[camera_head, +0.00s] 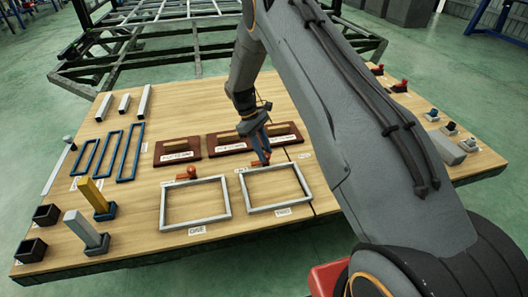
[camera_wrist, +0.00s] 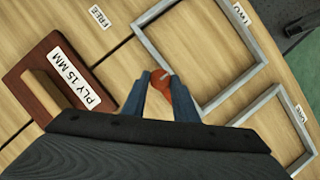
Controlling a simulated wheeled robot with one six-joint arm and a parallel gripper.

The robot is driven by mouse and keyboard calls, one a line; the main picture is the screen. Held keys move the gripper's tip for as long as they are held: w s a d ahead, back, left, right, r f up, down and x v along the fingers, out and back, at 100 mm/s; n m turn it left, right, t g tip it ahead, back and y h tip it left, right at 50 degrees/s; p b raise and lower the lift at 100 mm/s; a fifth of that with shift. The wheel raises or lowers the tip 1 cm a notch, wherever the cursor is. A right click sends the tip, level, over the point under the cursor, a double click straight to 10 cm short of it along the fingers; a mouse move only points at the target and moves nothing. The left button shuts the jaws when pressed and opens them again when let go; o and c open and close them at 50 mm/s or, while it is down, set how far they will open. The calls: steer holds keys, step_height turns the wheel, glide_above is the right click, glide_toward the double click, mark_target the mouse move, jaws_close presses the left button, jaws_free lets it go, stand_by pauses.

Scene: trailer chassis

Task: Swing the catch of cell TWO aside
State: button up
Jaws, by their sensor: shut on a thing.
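The cell TWO frame (camera_head: 272,187) is an empty light grey rectangle on the wooden board, labelled TWO. The cell ONE frame (camera_head: 163,212) lies to its left, with its own small red catch (camera_head: 187,174) behind it. My gripper (camera_head: 261,158) reaches down behind cell TWO, near its far left corner. In the wrist view my gripper (camera_wrist: 161,80) has its two blue fingers shut on a red catch (camera_wrist: 160,77), just outside the cell TWO frame (camera_wrist: 173,59). The catch's lower part is hidden by the fingers.
Brown panels with wooden handles stand behind the cells; one, marked PLY 15 MM (camera_wrist: 45,90), lies close beside my gripper. A FREE label (camera_wrist: 98,17) is on the board near cell TWO. Yellow (camera_head: 92,194) and grey posts stand at left. Small red-topped parts sit at right.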

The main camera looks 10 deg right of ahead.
steer(key=o, duration=1.1)
steer(key=shift+c, duration=0.2)
steer(key=v, duration=0.7)
steer(key=shift+r, duration=0.35)
steer(key=shift+w+a+r, duration=0.1)
steer(key=shift+a, duration=0.05)
